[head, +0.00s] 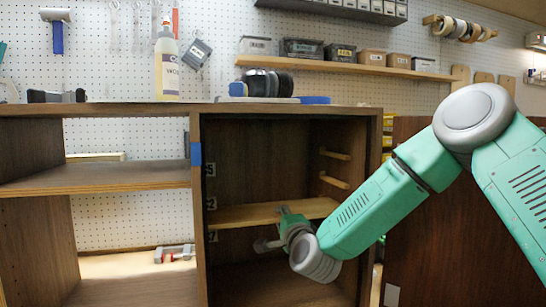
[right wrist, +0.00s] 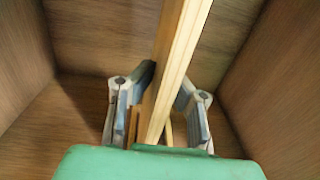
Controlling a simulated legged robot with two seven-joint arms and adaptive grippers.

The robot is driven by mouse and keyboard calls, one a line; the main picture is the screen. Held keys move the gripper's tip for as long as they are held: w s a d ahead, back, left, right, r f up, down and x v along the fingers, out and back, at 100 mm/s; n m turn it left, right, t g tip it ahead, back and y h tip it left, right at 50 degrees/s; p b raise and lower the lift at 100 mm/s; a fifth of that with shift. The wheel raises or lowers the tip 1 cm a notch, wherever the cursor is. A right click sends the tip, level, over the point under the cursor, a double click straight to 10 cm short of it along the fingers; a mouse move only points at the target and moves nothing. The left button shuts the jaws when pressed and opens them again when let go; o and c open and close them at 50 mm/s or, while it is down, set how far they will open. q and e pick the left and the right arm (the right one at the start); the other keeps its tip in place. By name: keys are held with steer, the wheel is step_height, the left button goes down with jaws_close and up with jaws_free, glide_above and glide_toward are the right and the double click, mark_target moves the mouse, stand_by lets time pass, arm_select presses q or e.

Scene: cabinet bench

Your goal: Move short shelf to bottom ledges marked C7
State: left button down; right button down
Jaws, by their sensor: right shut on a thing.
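The short shelf (head: 258,214) is a light wooden board inside the right compartment of the cabinet, roughly level with the middle of the small marks on the left inner wall. My right gripper (head: 283,222) is shut on its front edge. In the right wrist view the shelf (right wrist: 181,55) runs edge-on between the two fingers of the right gripper (right wrist: 158,108). Small wooden ledges (head: 333,181) show on the right inner wall above the shelf. The lowest mark (head: 212,237) is below the shelf; its text is too small to read surely. The bottom ledges are hidden. My left gripper is out of view.
The left compartment has a fixed wide shelf (head: 110,182) and a red and grey clamp (head: 174,253) below. A dark door panel (head: 430,225) is at the right. The space below the short shelf looks empty.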

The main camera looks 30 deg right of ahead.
steer(key=shift+f, duration=0.1)
steer(key=c, duration=1.2)
jaws_free()
steer(key=shift+f, duration=0.1)
steer(key=shift+r+b+v, duration=0.2)
steer(key=shift+v, duration=2.8)
steer(key=shift+r+b+v, duration=0.15)
steer(key=shift+b+v, duration=0.05)
steer(key=shift+v, duration=2.8)
steer(key=shift+a, duration=0.1)
